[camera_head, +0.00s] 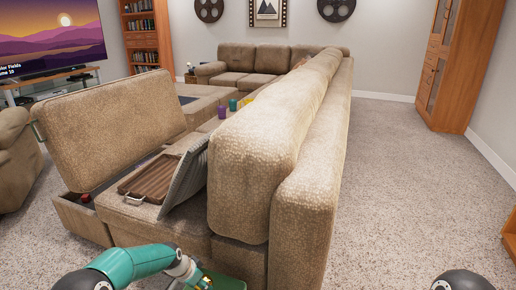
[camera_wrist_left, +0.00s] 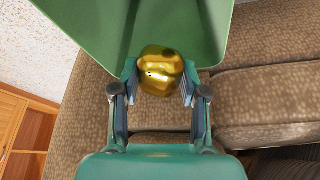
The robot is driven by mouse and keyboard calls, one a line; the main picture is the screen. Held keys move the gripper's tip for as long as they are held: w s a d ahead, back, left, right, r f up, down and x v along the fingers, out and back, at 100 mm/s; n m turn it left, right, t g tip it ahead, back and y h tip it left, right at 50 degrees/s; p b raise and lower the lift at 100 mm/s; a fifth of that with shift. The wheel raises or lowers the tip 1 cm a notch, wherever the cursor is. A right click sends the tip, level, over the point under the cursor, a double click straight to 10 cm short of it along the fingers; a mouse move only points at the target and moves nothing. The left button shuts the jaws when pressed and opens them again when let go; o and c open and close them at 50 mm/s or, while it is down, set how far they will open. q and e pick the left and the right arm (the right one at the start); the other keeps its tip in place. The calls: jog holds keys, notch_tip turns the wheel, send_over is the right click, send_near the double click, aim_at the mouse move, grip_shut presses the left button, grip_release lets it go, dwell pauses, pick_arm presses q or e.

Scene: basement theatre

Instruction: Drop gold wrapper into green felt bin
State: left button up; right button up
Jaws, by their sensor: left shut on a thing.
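The gold wrapper (camera_wrist_left: 160,72) is a shiny crumpled ball between the fingers of my left gripper (camera_wrist_left: 159,82). The gripper is shut on it from both sides. The green felt bin (camera_wrist_left: 85,22) fills the top of the left wrist view, with the wrapper overlapping its near edge. I cannot tell from this view whether the wrapper is inside the rim. In the head view my left gripper (camera_head: 199,281) is at the bottom edge, by the bin (camera_head: 228,283), which is mostly cut off. My right gripper is not in view.
A beige sectional sofa (camera_head: 325,135) runs away from me. Several coloured cups stand farther along. Open carpet (camera_head: 410,190) lies to the right, before a wooden cabinet (camera_head: 452,65).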

pick_arm(q)
jog(key=o, duration=0.8)
jog(key=shift+r, duration=0.15)
jog(key=v, duration=1.1)
jog(key=shift+s+a+r, duration=0.1)
jog(key=shift+s+r, duration=0.1)
jog(key=shift+r, duration=0.1)
